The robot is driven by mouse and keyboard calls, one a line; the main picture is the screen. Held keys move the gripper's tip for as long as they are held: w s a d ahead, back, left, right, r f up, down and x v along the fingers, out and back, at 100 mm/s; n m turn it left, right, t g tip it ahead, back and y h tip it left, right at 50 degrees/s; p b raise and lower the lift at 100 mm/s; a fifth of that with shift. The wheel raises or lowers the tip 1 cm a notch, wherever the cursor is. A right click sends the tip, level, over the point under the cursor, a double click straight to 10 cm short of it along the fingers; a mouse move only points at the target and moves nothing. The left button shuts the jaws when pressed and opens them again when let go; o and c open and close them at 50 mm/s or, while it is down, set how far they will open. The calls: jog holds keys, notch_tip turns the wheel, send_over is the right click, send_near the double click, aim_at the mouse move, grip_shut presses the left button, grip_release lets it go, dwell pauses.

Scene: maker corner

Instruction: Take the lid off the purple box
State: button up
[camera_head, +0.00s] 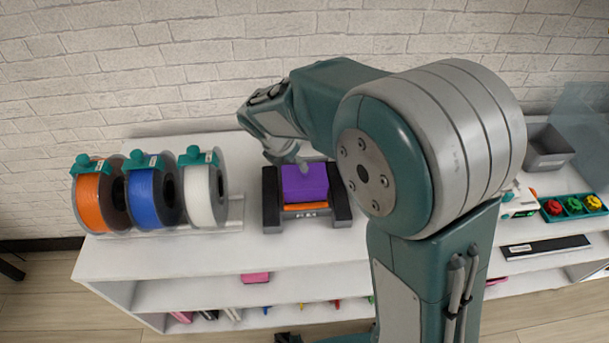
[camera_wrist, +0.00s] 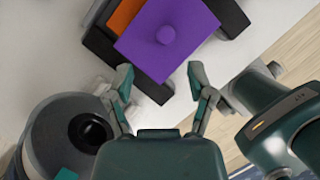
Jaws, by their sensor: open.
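The purple box (camera_head: 305,183) sits on the white shelf top between two black blocks, in front of my arm's end. In the wrist view its flat purple lid (camera_wrist: 185,22) fills the top middle, with a round purple knob (camera_wrist: 165,35) on it. The lid hides most of what is below it. My gripper (camera_wrist: 160,82) is open and empty, its two fingers apart and just short of the lid's near corner in the picture. In the head view my gripper (camera_head: 300,162) shows only partly, over the back of the box.
An orange piece (camera_head: 305,207) shows at the box's front. Orange, blue and white filament spools (camera_head: 92,204) stand at left. A grey bin (camera_head: 548,147) and a green tray with coloured knobs (camera_head: 573,216) are at right. My arm hides the shelf's middle right.

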jog(key=shift+w+d+f, duration=0.1)
jog(key=shift+w+f, duration=0.05)
jog(key=shift+f, duration=0.55)
jog(key=x, duration=0.2)
jog(key=d+x, duration=0.1)
jog(key=x, duration=0.2)
jog(key=shift+a+r, duration=0.1)
jog(key=shift+r, duration=0.05)
jog(key=shift+a, duration=0.1)
jog(key=c, duration=0.6)
jog(key=shift+s, duration=0.25)
jog(key=c, duration=0.3)
